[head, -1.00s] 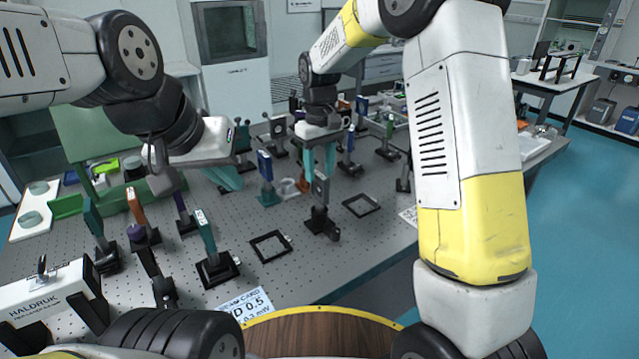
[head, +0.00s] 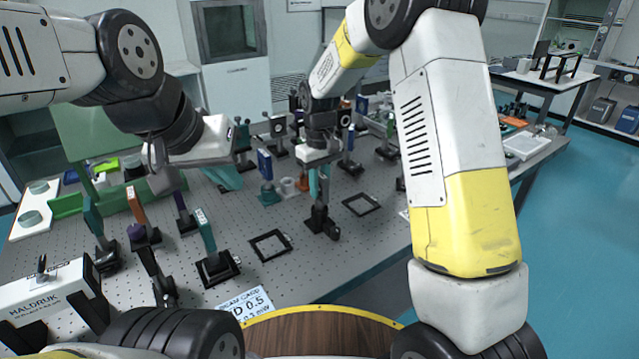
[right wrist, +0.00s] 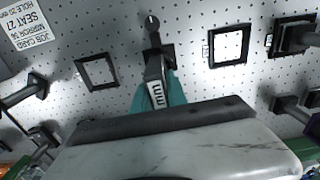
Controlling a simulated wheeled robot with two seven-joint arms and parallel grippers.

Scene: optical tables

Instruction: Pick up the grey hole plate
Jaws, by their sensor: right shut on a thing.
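The grey hole plate (right wrist: 157,95) is between the teal fingers of my right gripper (right wrist: 158,98) in the right wrist view. In the head view my right gripper (head: 318,180) is shut on the plate, whose upper part the gripper and fingers largely hide. The plate stands upright at a black holder (head: 321,222) on the perforated table; I cannot tell whether it is still fully seated. My left gripper (head: 228,178) hangs over the table to the left, apart from the plate, with its finger gap not clear.
Flat black square frames lie on either side of the holder, one at left (head: 271,246) and one at right (head: 361,204). A teal plate in a black holder (head: 206,235) stands further left. A printed card (head: 246,304) lies at the table's front edge.

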